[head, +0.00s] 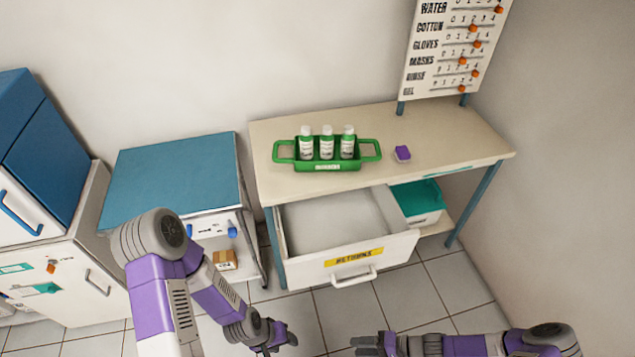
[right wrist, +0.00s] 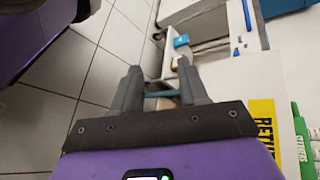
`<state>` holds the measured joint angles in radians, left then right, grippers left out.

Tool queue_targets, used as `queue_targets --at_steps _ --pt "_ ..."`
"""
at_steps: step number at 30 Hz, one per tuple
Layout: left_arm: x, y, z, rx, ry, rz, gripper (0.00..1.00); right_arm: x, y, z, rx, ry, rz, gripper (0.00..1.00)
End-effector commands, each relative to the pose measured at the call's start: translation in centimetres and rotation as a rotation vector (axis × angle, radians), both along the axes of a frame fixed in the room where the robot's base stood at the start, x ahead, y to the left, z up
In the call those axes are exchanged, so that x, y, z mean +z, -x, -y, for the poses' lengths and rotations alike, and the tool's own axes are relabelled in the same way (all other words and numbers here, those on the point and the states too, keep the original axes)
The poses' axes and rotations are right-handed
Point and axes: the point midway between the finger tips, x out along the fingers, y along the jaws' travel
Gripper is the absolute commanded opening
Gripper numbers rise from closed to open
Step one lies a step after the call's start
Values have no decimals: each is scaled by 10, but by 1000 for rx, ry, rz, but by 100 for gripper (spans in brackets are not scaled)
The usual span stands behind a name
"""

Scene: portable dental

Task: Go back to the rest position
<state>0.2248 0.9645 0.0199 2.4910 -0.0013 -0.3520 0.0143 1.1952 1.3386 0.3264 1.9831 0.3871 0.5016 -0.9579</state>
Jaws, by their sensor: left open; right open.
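My left gripper (head: 275,338) hangs low in front of the desk, to the left of the open drawer, and is open and empty. My right gripper (head: 370,342) is below the drawer front near the bottom edge of the head view. In the right wrist view its two fingers (right wrist: 162,88) stand apart with nothing held between them. Both grippers are apart from the furniture in the head view.
The drawer (head: 345,257) labelled RETURNS stands pulled out and looks empty. A green caddy (head: 327,167) with three bottles and a purple item (head: 403,153) are on the desk (head: 440,137). A blue-topped cart (head: 175,170) stands left.

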Motion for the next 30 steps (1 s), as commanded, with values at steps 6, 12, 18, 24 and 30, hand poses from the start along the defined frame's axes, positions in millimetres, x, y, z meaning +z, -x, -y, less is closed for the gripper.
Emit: queue_targets --at_steps 6,12,18,24,30 --pt "0 0 0 0 0 1 51 2 20 -21 196 266 -111 44" --pt "0 0 0 0 0 1 51 15 23 -24 270 559 -103 44" --pt "0 0 0 0 0 1 51 39 10 -28 238 744 -4 44" --pt "0 0 0 0 0 0 51 55 1 -33 196 798 61 44" --pt "0 0 0 0 0 0 51 56 0 -34 186 802 68 44"
